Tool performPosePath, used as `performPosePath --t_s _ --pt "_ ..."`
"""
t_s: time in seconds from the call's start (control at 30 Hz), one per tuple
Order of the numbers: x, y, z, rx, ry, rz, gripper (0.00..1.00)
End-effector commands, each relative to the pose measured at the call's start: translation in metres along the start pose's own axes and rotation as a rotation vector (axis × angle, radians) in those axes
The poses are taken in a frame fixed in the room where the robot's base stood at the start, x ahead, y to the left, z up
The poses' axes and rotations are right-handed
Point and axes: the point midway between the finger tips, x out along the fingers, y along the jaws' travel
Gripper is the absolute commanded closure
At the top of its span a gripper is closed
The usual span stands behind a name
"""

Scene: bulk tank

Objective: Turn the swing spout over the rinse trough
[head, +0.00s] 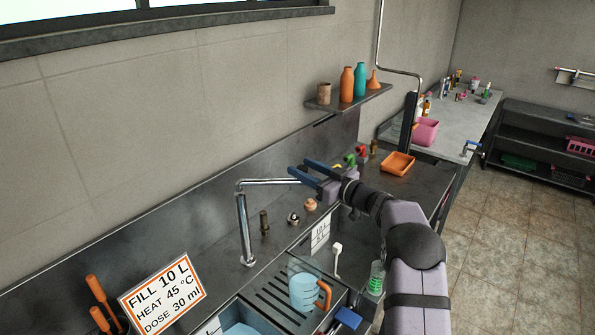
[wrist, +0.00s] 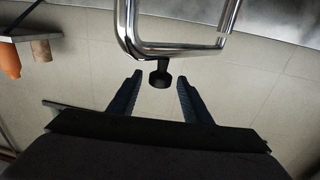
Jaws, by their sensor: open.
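The swing spout (head: 246,225) is a chrome pipe. It rises from the counter and its horizontal arm runs right toward my gripper (head: 300,168). In the wrist view the spout's bent chrome tube (wrist: 178,50) crosses the top, with a small dark knob (wrist: 160,74) under it. My gripper (wrist: 159,84) is open, its two blue fingers on either side of the knob. Gaps show between the knob and both fingers. In the head view my gripper hides the spout's outer end. I cannot tell for sure which basin is the rinse trough.
A basin with blue water (head: 243,328) lies at the bottom, beside a slatted rack (head: 272,293) carrying a clear jug (head: 303,290) with an orange handle. A sign (head: 162,293) stands at left. An orange tray (head: 397,163) sits at right. A shelf (head: 365,97) with bottles hangs above.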

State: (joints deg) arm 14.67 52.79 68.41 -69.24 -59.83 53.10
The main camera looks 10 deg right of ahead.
Motion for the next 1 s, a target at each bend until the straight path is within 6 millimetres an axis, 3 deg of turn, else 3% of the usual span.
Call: performPosePath --t_s 0.2,0.57,0.77,1.0 --pt "-0.02 0.0 0.001 -0.001 0.0 0.0 0.55" --pt "-0.024 0.0 0.0 0.0 0.0 -0.001 0.55" --pt "-0.027 -0.001 -0.002 -0.035 -0.001 0.003 1.0" --pt "-0.052 -0.005 -0.011 -0.313 -0.021 0.034 1.0"
